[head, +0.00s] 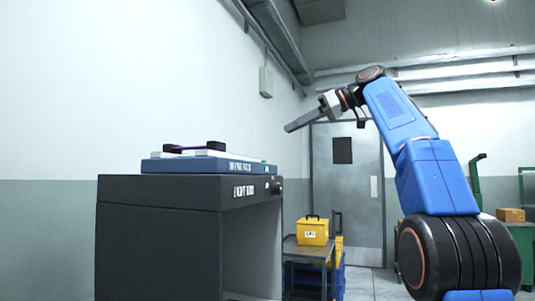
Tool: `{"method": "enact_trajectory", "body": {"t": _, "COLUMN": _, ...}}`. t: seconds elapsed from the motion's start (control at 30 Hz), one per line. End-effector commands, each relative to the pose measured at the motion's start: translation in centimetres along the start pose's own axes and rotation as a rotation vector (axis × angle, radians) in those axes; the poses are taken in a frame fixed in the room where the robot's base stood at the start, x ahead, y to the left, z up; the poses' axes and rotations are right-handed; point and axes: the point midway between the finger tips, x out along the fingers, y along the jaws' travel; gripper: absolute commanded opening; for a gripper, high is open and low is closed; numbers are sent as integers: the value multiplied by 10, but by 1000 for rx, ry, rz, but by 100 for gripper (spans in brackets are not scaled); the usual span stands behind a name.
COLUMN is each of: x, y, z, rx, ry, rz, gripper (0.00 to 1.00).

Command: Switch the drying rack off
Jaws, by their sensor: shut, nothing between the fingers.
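A dark grey cabinet-like unit (160,192) stands at the left, with a pale label and a small dark knob (277,187) near its right end. On it lies a flat blue device (200,166) with white lettering and a small green spot (270,169) at its right end. The lettering is too small to read surely, so I cannot tell which of the two is the drying rack. A purple strip (190,149) spans two black blocks on the blue device. My gripper (288,128) is shut and empty, in the air above and right of the device, apart from everything.
A small cart (305,248) with a yellow box (312,231) stands right of the cabinet, with blue crates (303,277) below. A grey door (345,190) is behind. A green bench (523,240) with a small box is at the far right. Air around my gripper is free.

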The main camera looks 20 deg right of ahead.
Motion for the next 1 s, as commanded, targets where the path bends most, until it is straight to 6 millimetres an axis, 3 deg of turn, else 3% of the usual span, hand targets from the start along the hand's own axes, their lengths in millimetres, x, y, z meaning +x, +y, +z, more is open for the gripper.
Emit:
{"method": "enact_trajectory", "body": {"t": 0.4, "x": -1, "y": 0, "z": -1, "rx": -9, "ry": 2, "rz": -2, "gripper": 0}}
{"method": "enact_trajectory", "body": {"t": 0.57, "x": 8, "y": 0, "z": -1, "rx": -8, "ry": 2, "rz": -5, "gripper": 0}}
{"method": "enact_trajectory", "body": {"t": 1.0, "x": 76, "y": -1, "z": -1, "rx": -9, "ry": 1, "rz": -6, "gripper": 0}}
